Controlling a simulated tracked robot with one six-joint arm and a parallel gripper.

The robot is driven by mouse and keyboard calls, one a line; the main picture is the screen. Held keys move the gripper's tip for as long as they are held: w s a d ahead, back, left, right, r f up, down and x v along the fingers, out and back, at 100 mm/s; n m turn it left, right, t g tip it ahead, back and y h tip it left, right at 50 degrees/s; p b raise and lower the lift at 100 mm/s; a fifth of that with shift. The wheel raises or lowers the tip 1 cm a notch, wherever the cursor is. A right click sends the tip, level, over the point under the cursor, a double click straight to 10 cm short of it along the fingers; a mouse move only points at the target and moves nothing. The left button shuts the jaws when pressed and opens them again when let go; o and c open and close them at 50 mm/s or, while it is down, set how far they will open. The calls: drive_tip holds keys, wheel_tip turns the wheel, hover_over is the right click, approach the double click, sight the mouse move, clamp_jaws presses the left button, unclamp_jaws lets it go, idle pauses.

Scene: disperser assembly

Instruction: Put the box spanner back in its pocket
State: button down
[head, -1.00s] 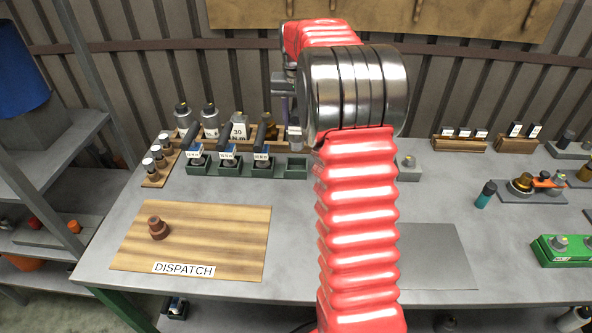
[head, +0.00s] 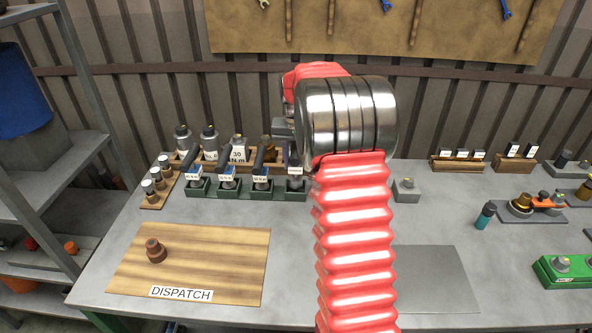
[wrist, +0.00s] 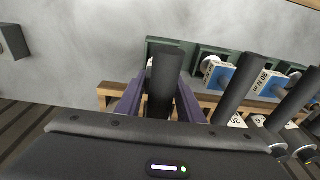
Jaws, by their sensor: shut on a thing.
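The box spanner shows in the wrist view as a black upright handle (wrist: 165,75) between the two purple fingers of my gripper (wrist: 159,100), which is shut on it. In the head view, the spanner's grey lower part (head: 295,183) is at the rightmost pocket (head: 294,196) of the green pocket row. It looks to be in or just over that pocket; I cannot tell whether it touches the bottom. In the head view my gripper (head: 290,150) is partly hidden by my arm, as is the spanner's upper part.
Several black-handled tools (head: 228,172) with blue-and-white labels fill the other green pockets close on the left. A wooden rack of grey bottles (head: 209,142) stands behind. The dispatch board (head: 215,250) holds a brown part (head: 155,250). A small grey block (head: 405,190) stands to the right.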

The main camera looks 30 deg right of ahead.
sight(295, 148)
drive_tip(key=shift+f, duration=1.7)
drive_tip(key=c, duration=1.2)
unclamp_jaws()
drive_tip(key=shift+f, duration=0.15)
drive_tip(key=r, duration=0.4)
drive_tip(key=s+r, duration=0.1)
drive_tip(key=r, duration=0.7)
drive_tip(key=shift+s+a, duration=0.15)
drive_tip(key=shift+a, duration=0.25)
drive_tip(key=shift+a+r, duration=0.1)
drive_tip(key=shift+r, duration=0.05)
